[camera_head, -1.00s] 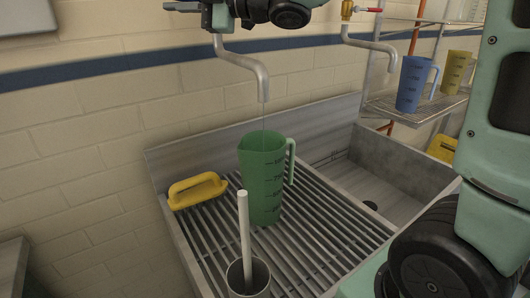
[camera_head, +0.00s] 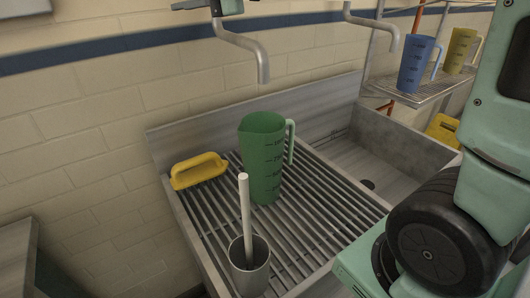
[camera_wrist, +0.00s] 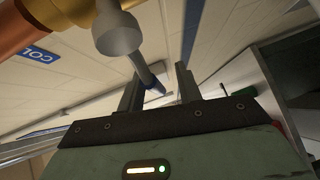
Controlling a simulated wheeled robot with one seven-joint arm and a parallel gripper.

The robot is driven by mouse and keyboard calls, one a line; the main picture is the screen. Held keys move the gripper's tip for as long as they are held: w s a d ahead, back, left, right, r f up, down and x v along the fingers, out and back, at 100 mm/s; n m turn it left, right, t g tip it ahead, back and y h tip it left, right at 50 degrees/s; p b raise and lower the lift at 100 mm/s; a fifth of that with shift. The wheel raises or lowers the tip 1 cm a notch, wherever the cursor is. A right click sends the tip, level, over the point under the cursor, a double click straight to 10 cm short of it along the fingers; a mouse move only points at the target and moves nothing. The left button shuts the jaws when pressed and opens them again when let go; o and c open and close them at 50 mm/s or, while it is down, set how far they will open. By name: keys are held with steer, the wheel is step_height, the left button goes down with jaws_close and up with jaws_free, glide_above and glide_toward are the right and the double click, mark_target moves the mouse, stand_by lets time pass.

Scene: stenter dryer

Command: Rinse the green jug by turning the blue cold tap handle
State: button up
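The green jug (camera_head: 262,160) stands upright on the slatted drainboard, under the end of the left spout (camera_head: 245,45). No water stream shows between spout and jug. My gripper (camera_wrist: 159,73) has its two fingers apart in the wrist view. A brass and copper tap body (camera_wrist: 75,10) is at the upper left, near a blue cold label (camera_wrist: 40,54). In the head view the tap's top is cut off by the upper edge.
A yellow scrubber (camera_head: 198,171) lies on the drainboard (camera_head: 310,215) left of the jug. A metal cup (camera_head: 250,268) with a white-handled brush stands in front. The sink basin (camera_head: 350,170) is at right. Blue (camera_head: 415,65) and yellow (camera_head: 460,50) jugs stand on a wire rack.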

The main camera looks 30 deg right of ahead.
steer(key=p+v, duration=0.2)
steer(key=v, duration=1.4)
steer(key=shift+p, duration=0.3)
steer(key=shift+s+d, duration=0.1)
steer(key=shift+d, duration=0.1)
